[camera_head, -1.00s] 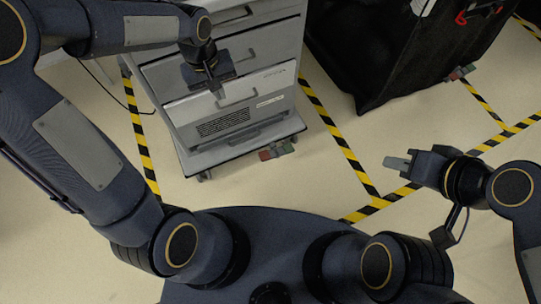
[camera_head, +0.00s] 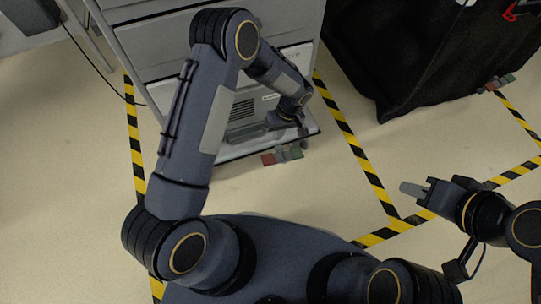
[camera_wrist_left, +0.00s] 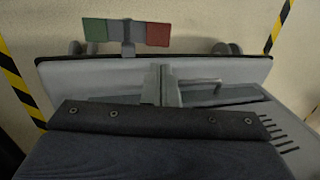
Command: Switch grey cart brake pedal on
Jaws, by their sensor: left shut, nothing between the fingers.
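The grey cart (camera_head: 168,45) stands ahead of me, partly hidden by my left arm. Its brake pedal (camera_head: 283,155) sticks out low at the front, with a red side and a green side. In the left wrist view the pedal (camera_wrist_left: 127,31) shows beyond the cart's bottom edge, green on the left and red on the right. My left gripper (camera_wrist_left: 161,78) is shut and empty above the base plate, short of the pedal, with no visible contact. My right gripper (camera_head: 418,188) hangs over the floor at the right, away from the cart; its finger opening is unclear.
A black covered cart (camera_head: 395,55) stands at the back right with its own red and green pedal (camera_head: 496,83). Yellow-black tape (camera_head: 350,140) marks the floor. The floor in front of the grey cart is clear. A cable (camera_head: 95,65) runs at the left.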

